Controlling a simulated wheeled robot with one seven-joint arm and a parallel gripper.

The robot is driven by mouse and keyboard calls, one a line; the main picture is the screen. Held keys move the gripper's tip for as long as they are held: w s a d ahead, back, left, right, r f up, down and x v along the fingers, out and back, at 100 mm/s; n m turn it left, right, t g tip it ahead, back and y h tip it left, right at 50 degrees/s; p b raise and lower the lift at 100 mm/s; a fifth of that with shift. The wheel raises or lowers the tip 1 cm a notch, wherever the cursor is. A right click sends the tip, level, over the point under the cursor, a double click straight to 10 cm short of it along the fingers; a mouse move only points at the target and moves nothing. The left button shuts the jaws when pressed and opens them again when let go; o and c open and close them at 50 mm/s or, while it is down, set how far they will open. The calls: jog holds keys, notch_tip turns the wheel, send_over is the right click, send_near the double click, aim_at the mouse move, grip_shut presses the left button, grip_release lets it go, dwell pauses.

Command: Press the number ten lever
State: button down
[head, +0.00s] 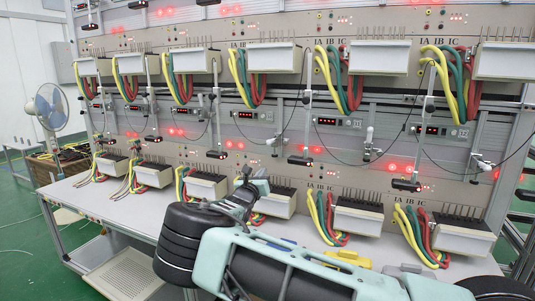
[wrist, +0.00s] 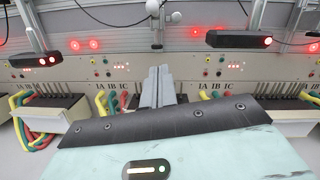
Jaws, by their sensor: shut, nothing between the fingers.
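My gripper shows in the wrist view (wrist: 158,85), its two grey fingers together and empty, pointing at the rack panel. In the head view my gripper (head: 250,183) is in front of the lower row of meter boxes, left of centre. Small white lever-like parts stand on the rack, one right of centre (head: 369,145) and one further left (head: 215,95) in the head view. A white lever-like part (wrist: 153,8) is also at the top of the wrist view, above and apart from the fingertips. No number is readable, so I cannot tell which lever is ten.
Black sensor bars with red lights hang left (wrist: 34,60) and right (wrist: 238,40) of the fingers. White meter boxes (head: 358,220) with coloured cables line the bench (head: 115,208). Thin black wires loop across the rack. A fan (head: 48,108) stands far left.

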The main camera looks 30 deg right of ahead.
aim_at(271, 141)
jog(key=shift+w+d+r+p, duration=0.35)
jog(key=shift+w+d+r, duration=0.55)
jog(key=shift+w+d, duration=0.3)
jog(key=shift+w+d+r+p, duration=0.35)
jog(key=shift+w+d+r, duration=0.55)
jog(key=shift+w+d, duration=0.35)
jog(key=shift+w+d+r+p, duration=0.35)
jog(key=shift+w+d+r, duration=0.55)
jog(key=shift+w+d, duration=0.3)
jog(key=shift+a+r+p, duration=0.1)
jog(key=shift+r+p, duration=0.1)
jog(key=shift+p, duration=0.15)
jog(key=shift+s+r+g+y+p, duration=0.15)
jog(key=shift+g+y+p, duration=0.15)
jog(key=shift+p, duration=0.15)
